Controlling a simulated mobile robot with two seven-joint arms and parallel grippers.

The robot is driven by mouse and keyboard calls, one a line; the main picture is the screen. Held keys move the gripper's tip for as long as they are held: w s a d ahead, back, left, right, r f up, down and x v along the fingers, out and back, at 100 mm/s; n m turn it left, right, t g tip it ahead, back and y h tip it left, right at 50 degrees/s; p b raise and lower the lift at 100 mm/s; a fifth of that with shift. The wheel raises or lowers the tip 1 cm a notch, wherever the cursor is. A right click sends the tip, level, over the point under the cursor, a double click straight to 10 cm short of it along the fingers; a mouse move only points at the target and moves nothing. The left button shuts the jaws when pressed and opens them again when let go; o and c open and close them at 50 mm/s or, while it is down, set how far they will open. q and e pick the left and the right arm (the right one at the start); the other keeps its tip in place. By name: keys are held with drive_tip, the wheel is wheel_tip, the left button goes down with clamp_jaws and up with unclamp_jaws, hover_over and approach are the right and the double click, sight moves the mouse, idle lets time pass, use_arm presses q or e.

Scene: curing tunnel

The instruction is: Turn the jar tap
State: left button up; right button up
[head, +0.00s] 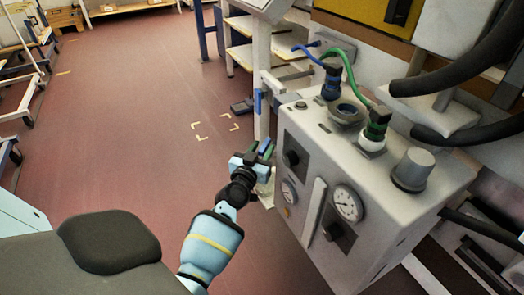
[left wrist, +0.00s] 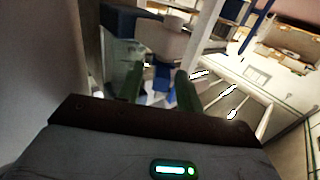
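My left gripper (head: 262,150) is low beside the left face of a grey control box in the head view. In the left wrist view its two green fingers (left wrist: 158,90) stand apart. A small blue part (left wrist: 162,80), apparently the jar tap, shows in the gap between them, and I cannot tell whether they touch it. A clear, greenish jar-like body (left wrist: 121,58) is behind the left finger, partly hidden. In the head view the gripper hides the tap and jar. My right gripper is in neither view.
The grey control box (head: 312,150) carries a gauge (head: 346,204), dark knobs and blue and green plugs with hoses. A pale post (head: 262,75) stands just behind my gripper. Thick black hoses (head: 460,72) are at the right. The red floor (head: 130,110) to the left is open.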

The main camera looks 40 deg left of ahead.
use_arm(q)
drive_tip(key=shift+c, duration=0.3)
clamp_jaws()
drive_tip(key=shift+w+r+n+y+p, duration=0.1)
drive_tip(key=shift+r+n+y+p, duration=0.25)
drive_tip(key=shift+y+p, duration=0.35)
drive_tip(key=shift+f+n+g+p, duration=0.15)
drive_tip(key=shift+n+g+p, duration=0.1)
drive_tip(key=shift+g+p, duration=0.05)
drive_tip(key=shift+f+y, duration=0.1)
drive_tip(key=shift+y, duration=0.3)
drive_tip(key=shift+c, duration=1.8)
unclamp_jaws()
drive_tip(key=o, duration=0.4)
drive_tip(key=shift+d, duration=0.1)
